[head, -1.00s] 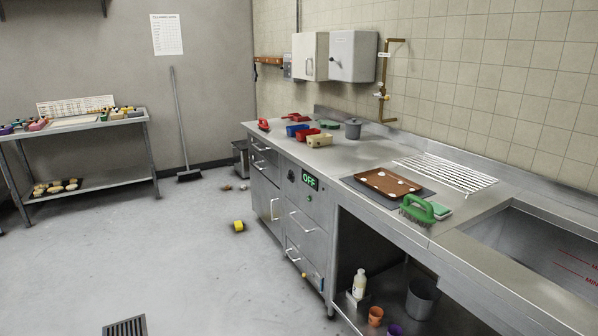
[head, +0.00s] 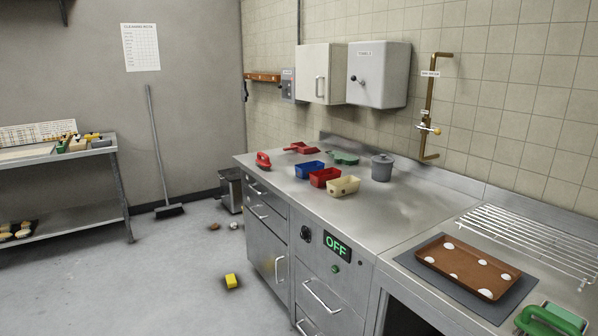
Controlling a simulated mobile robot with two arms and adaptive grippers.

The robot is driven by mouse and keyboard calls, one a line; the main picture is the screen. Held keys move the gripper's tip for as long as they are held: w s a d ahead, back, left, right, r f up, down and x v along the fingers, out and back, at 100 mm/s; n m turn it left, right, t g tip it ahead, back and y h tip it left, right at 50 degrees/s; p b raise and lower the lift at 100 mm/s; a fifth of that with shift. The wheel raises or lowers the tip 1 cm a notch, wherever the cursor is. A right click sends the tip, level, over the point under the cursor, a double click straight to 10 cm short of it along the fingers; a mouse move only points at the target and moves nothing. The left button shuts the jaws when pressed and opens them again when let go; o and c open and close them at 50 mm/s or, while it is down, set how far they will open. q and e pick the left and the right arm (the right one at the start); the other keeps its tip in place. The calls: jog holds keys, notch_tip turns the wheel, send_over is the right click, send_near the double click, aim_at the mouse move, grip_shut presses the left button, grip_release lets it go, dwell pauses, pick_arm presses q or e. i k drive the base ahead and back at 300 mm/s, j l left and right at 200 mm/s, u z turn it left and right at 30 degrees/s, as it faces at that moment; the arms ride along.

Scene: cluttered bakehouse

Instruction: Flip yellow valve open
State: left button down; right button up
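The handle looks roughly sideways across the pipe. White labels sit on the pipe above it; their text is too small to read surely. Neither of my grippers shows in the head view.
The steel counter (head: 410,218) lies below the pipe. A grey lidded pot (head: 382,167), blue (head: 309,170), red (head: 325,178) and cream (head: 343,186) tubs, a brown tray (head: 468,267) and a wire rack (head: 530,243) stand on it. A yellow block (head: 231,282) lies on the floor.

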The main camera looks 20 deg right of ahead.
aim_at(421, 126)
jog(key=i+j+z, duration=0.1)
jog(key=i+z, duration=0.4)
jog(key=i+j+z, duration=0.55)
jog(key=i+z, duration=0.15)
jog(key=z, duration=0.15)
jog(key=i+j+z, duration=0.15)
jog(key=z, duration=0.25)
jog(key=i+j+z, duration=0.5)
jog(key=z, duration=0.3)
jog(key=i+j+z, duration=0.1)
jog(key=j+z, duration=0.3)
